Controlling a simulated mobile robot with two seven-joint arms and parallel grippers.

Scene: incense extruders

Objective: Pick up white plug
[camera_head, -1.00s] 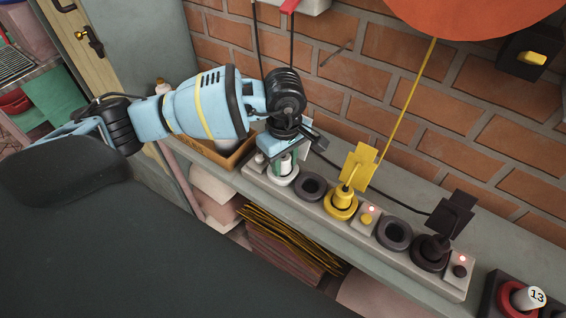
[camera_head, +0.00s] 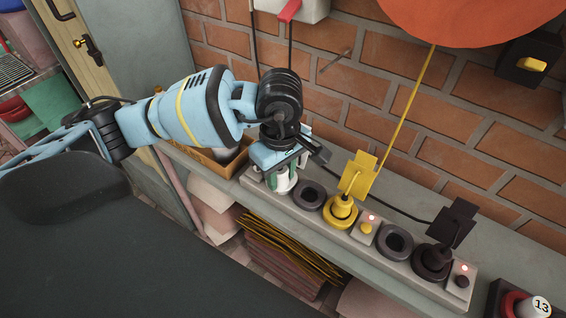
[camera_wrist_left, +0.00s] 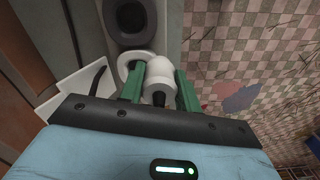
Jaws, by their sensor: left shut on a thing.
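The white plug (camera_head: 284,181) is between the green fingers of my left gripper (camera_head: 282,179), over the left end of the grey socket strip (camera_head: 316,206). In the left wrist view the white plug (camera_wrist_left: 160,75) sits between both fingers, and the gripper is shut on it. A white socket ring (camera_wrist_left: 131,62) shows beside the plug there. The plug appears off to one side of the ring and clear of it; the head view largely hides this spot behind the gripper. My right gripper is not in view.
A brown box (camera_head: 219,160) is left of the gripper. A brick wall (camera_head: 370,90) rises behind the narrow shelf.

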